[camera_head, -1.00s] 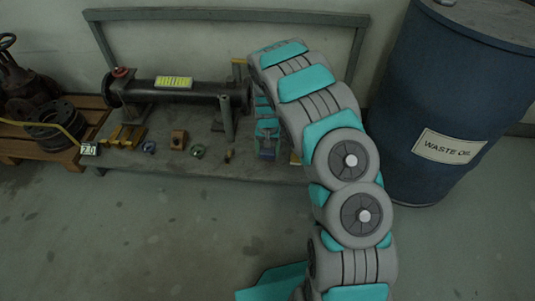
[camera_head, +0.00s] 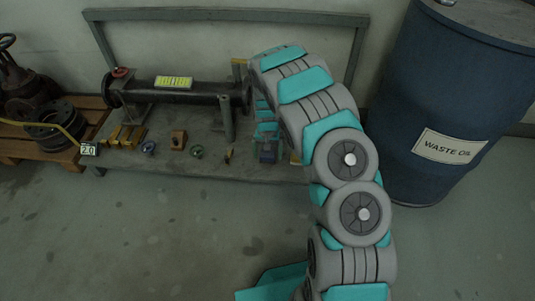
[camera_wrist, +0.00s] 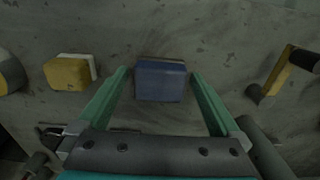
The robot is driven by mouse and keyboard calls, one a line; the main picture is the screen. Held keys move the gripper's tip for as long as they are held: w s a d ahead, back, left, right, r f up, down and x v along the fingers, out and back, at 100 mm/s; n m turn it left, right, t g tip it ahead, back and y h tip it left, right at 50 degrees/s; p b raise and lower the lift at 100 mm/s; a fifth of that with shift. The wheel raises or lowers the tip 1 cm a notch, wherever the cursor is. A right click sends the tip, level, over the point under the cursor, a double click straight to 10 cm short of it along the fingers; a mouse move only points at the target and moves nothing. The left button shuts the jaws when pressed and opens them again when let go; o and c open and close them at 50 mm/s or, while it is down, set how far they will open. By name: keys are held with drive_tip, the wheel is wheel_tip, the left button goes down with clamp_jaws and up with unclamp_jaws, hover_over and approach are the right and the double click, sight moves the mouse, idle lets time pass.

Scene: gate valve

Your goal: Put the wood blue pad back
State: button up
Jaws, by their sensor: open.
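The blue pad (camera_wrist: 161,80) is a small dark blue block resting on the grey bench surface, in the middle of the wrist view. In the head view it shows at the front edge of the bench, partly below my gripper. My gripper (camera_wrist: 160,73) is open. Its two green fingers lie to the left and right of the blue pad, with a small gap on each side.
A yellow block with a white side (camera_wrist: 68,73) lies left of my gripper; a yellow-and-dark piece (camera_wrist: 275,78) lies right. The bench (camera_head: 190,165) also holds several small parts and a dark pipe (camera_head: 180,92). A blue waste oil drum (camera_head: 450,90) stands to the right.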

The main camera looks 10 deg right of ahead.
sight(268, 154)
wheel_tip(268, 154, up, 12)
drive_tip(key=p, duration=0.1)
drive_tip(key=s+d+r, duration=0.2)
drive_tip(key=s+r, duration=0.6)
drive_tip(key=r, duration=0.2)
drive_tip(key=s+r+n, duration=0.1)
drive_tip(key=s+r, duration=0.3)
drive_tip(key=s, duration=0.7)
drive_tip(key=s+a+r+n+g, duration=0.1)
drive_tip(key=s+r, duration=0.3)
drive_tip(key=s, duration=0.8)
drive_tip(key=s+a+r+n, duration=0.1)
drive_tip(key=s+r, duration=0.2)
drive_tip(key=s, duration=0.9)
drive_tip(key=shift+s+r+n+g, duration=0.25)
drive_tip(key=shift+r+n+g, duration=0.05)
drive_tip(key=shift+r+g, duration=0.1)
